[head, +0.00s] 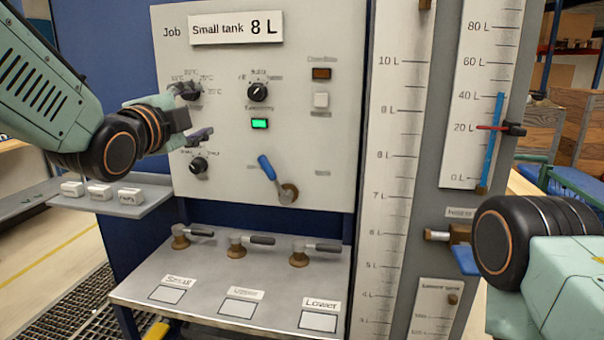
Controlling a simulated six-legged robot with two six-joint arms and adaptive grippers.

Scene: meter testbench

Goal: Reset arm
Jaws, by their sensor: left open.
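My left arm comes in from the left, and its dark gripper (198,112) is open in front of the left part of the control panel (335,110). One finger is near the upper left knob and the other is above the lower left knob (198,165). Nothing shows between the fingers. I cannot tell whether they touch the panel. My right arm comes in at the lower right. Its dark wrist joint shows beside a brass fitting (459,234) and a blue piece (466,260), but its gripper fingers do not show.
The panel bears a "Small tank 8 L" sign (235,27), a lit green button (260,123) and a blue-handled lever (267,168). Several valves stand on the metal bench (215,270) below. A small shelf (150,205) holds white blocks. Tall scales (398,130) stand at right.

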